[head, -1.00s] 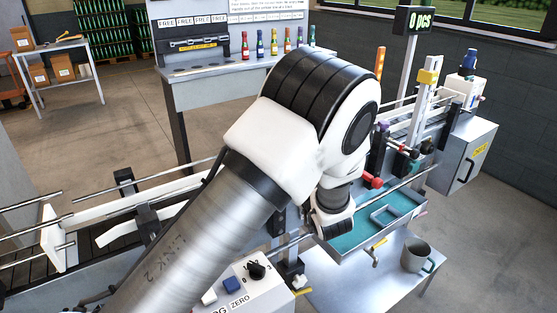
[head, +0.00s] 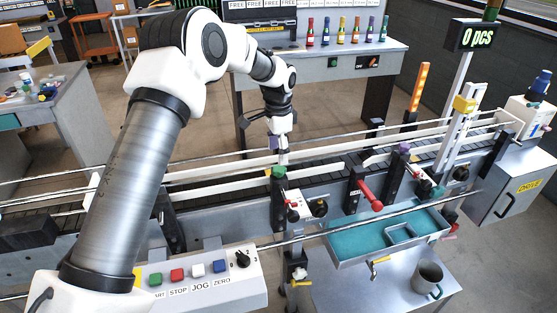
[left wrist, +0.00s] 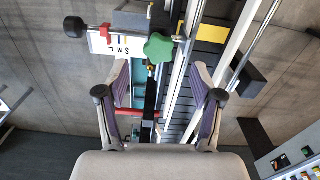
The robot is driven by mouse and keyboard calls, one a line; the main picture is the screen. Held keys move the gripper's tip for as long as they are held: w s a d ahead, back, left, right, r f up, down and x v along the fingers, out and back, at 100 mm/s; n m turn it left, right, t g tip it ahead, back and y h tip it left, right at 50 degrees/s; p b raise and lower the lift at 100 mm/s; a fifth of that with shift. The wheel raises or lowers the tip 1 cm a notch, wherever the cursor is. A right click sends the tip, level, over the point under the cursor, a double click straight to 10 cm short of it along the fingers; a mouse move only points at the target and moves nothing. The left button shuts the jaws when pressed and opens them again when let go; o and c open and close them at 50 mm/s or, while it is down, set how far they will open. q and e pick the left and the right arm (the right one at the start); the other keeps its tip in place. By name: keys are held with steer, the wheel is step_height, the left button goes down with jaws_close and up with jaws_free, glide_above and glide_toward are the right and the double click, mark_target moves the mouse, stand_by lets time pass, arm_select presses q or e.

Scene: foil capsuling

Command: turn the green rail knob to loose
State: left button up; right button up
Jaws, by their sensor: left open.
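The green rail knob (head: 278,171) sits on top of a dark post at the near side of the conveyor in the head view. In the left wrist view, the green knob (left wrist: 158,47) is a lobed star shape beside a white plate lettered S M L (left wrist: 104,43). My left gripper (head: 278,146) points down just above and behind the knob in the head view. In the left wrist view, my open left gripper (left wrist: 160,68) has its purple-lined fingers spread, with the knob ahead between them, apart from both. My right gripper is not in view.
A red handle (head: 370,195) and a purple knob (head: 404,149) stand along the conveyor to the right. A button panel (head: 205,280) is at the front. A teal tray (head: 362,240) and a mug (head: 428,278) are at the lower right.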

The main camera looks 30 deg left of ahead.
mark_target(278, 168)
arm_select(q)
step_height(278, 168, down, 4)
steer(key=shift+f+p, duration=0.25)
steer(key=shift+p, duration=0.5)
steer(key=shift+w+d+f, duration=0.1)
steer(key=shift+d+f, duration=0.1)
steer(key=shift+f, duration=0.2)
steer(key=shift+c, duration=0.9)
steer(key=shift+a, duration=0.1)
steer(key=c, duration=1)
steer(key=shift+o, duration=0.2)
